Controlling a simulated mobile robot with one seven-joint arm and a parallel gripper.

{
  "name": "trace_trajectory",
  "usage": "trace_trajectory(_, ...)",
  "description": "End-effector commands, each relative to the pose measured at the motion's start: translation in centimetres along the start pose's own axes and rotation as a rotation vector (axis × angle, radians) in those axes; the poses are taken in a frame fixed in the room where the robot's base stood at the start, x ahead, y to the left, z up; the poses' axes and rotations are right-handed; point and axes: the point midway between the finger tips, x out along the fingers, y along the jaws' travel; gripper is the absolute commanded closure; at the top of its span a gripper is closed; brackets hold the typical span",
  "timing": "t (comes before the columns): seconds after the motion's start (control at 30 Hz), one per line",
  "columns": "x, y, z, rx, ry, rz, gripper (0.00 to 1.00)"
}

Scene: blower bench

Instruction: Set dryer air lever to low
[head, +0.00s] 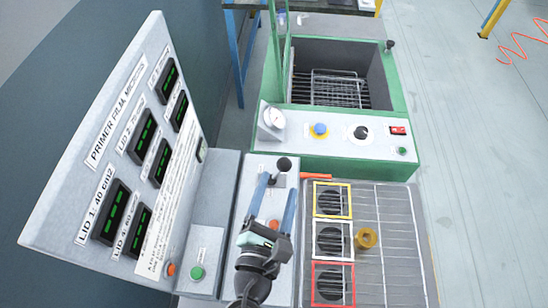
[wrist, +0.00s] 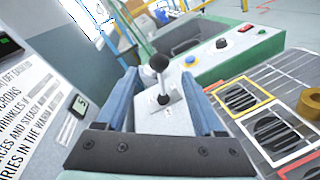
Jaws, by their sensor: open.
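The air lever (head: 284,164) is a short metal rod with a round black knob. It rises from a slot in the pale panel between the display board and the racks. In the wrist view the lever knob (wrist: 159,62) stands near the middle, with the rod leaning slightly. My gripper (head: 278,182) is open above the panel, its two blue fingers pointing at the lever. In the wrist view my gripper (wrist: 160,80) has a finger on each side of the lever, with gaps showing and no clear contact. The marks by the slot are too small to read.
A tilted board with digital displays (head: 130,150) stands at left. Behind is a green-framed dryer box (head: 350,155) with knobs and a gauge. To the right lie a wire rack (head: 395,230), coloured square frames (head: 332,200) and a brown ring (head: 366,238).

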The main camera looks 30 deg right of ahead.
Motion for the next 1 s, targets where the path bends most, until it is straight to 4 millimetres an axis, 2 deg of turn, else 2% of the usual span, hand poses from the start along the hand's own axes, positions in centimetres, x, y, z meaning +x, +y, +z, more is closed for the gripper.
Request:
trace_trajectory(0.1,-1.7,-0.1,-0.1,0.000,0.002,0.001,0.30)
trace_trajectory(0.23,-2.6,0.0,0.0,0.000,-0.001,0.000,0.30)
trace_trajectory(0.83,-2.8,0.0,0.0,0.000,-0.001,0.000,0.30)
trace_trajectory(0.93,-2.2,1.3,0.6,0.085,0.000,0.010,0.30)
trace_trajectory(1.0,-1.2,3.5,1.6,0.231,0.006,0.029,0.30)
